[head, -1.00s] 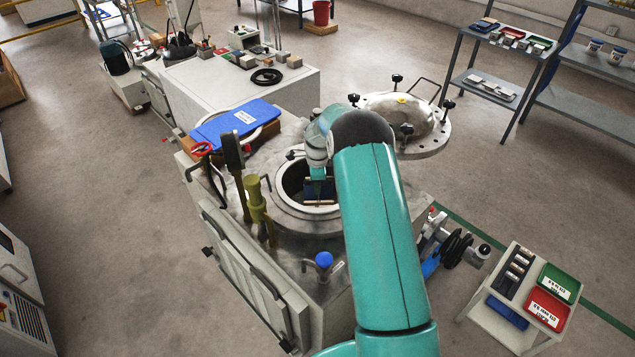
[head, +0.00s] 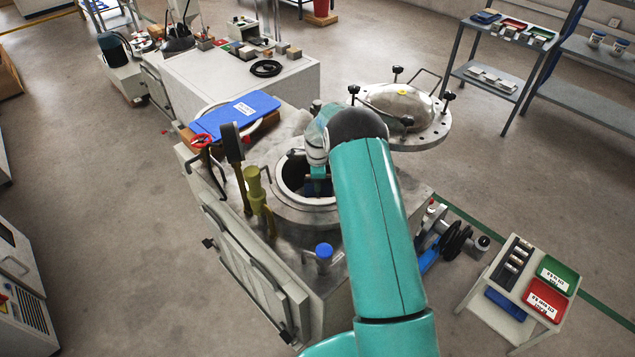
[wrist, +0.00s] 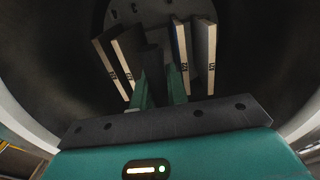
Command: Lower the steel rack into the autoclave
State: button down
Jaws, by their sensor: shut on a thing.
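The autoclave (head: 262,212) is a round steel-rimmed opening in the top of a grey cabinet, with its domed lid (head: 400,103) swung aside to the right. My gripper (wrist: 160,92) is inside the opening, its green fingers shut on the dark middle part of the steel rack (wrist: 154,62). Several labelled tiles (wrist: 205,60) stand tilted on both sides of the fingers. The dark chamber wall (wrist: 60,75) surrounds them, and a round plate with holes shows beyond. In the head view my arm hides much of the opening, and the rack cannot be made out clearly there.
A blue clipboard (head: 236,116) lies behind the opening. An olive valve (head: 256,190), a dark upright handle (head: 234,150) and a blue-capped fitting (head: 323,255) stand close around the rim. A small cart with green and red trays (head: 545,297) is at the lower right.

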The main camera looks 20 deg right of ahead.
jog(key=shift+f, duration=0.65)
dwell(1.4)
jog(key=c, duration=1.3)
grip_release()
jog(key=shift+s+f, duration=0.1)
jog(key=shift+f, duration=0.1)
notch_tip(320, 180, up, 20)
dwell(0.7)
dwell(0.3)
jog(key=s+a+r+n+t, duration=0.1)
jog(key=s+a+r+n, duration=0.35)
jog(key=s+r, duration=0.45)
jog(key=s+a+r+n+t, duration=0.25)
jog(key=s+r+n, duration=0.4)
jog(key=r, duration=0.35)
jog(key=s+a+n, duration=0.2)
jog(key=s+n, duration=0.1)
jog(key=s, duration=0.4)
jog(key=s+a+r+n+t, duration=0.1)
jog(key=s+n, duration=0.3)
jog(key=s, duration=0.4)
jog(key=s+a+n+t, duration=0.1)
jog(key=s+a+n, duration=0.2)
jog(key=s, duration=0.5)
jog(key=shift+a+r+n, duration=0.15)
jog(key=shift+a+n, duration=0.15)
jog(key=shift+n, duration=0.1)
